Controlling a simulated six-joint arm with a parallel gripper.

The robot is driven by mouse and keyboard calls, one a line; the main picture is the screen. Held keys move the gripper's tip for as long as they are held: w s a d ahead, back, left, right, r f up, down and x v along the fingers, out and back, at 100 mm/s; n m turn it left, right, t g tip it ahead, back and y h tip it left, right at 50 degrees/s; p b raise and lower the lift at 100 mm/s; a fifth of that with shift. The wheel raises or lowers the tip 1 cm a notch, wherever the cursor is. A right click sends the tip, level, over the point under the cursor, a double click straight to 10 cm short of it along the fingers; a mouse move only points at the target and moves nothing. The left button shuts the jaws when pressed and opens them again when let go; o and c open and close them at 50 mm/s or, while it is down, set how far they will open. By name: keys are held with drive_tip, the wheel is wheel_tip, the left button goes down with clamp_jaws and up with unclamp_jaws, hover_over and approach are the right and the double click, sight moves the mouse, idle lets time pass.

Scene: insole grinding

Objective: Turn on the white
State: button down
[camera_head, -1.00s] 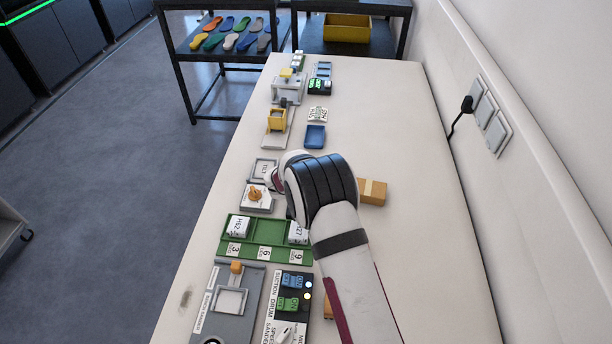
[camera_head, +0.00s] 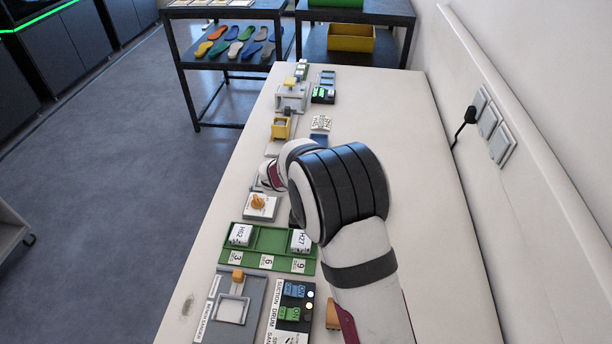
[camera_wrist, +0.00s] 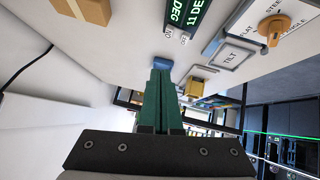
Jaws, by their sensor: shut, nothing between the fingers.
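The task names only "the white", and I cannot tell which white thing it means. My gripper (camera_wrist: 160,72) is shut and empty in the wrist view, its two green fingers side by side. In the head view its fingers are hidden behind my wrist. In the wrist view a dark green display (camera_wrist: 187,10) reads 11 DEG, with ON and OFF labels beside it. A TILT plate (camera_wrist: 236,55) and an orange knob (camera_wrist: 273,27) lie to its right. The orange knob also shows in the head view (camera_head: 258,202) on a white plate. The fingertips appear apart from these.
A green tray (camera_head: 268,240) with white H62 and H27 blocks stands near the front. Below it is a black panel (camera_head: 274,322) with SUCTION and DRUM switches and small lights. A blue tray (camera_wrist: 163,62) lies beyond the fingertips. The table's right side is largely clear.

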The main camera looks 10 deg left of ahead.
drive_tip(key=v, duration=0.2)
drive_tip(key=d+v, duration=0.1)
drive_tip(key=v, duration=0.1)
drive_tip(key=shift+s+r, duration=0.25)
drive_tip(key=shift+s, duration=0.05)
